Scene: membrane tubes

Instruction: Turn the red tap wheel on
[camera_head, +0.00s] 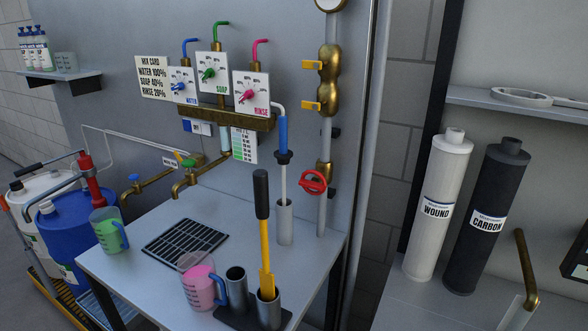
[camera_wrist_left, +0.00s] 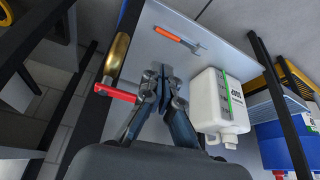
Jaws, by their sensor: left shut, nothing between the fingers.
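The red tap wheel (camera_head: 313,182) is mounted on the grey vertical pipe by a brass fitting (camera_head: 323,172), right of the sink counter in the head view. No gripper shows in the head view. In the left wrist view my left gripper (camera_wrist_left: 166,76) is shut and empty. A red bar-shaped part (camera_wrist_left: 115,92) lies just left of its fingers, beside a brass cylinder (camera_wrist_left: 117,52). I cannot tell whether this red part is the tap wheel. My right gripper is in neither view.
The counter (camera_head: 250,225) holds a pink-filled jug (camera_head: 199,283), a yellow-handled tool (camera_head: 266,240) in a holder and a drain grate (camera_head: 185,243). WOUND (camera_head: 437,205) and CARBON (camera_head: 486,215) cartridges stand right. A white container (camera_wrist_left: 215,100) is right of my left gripper.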

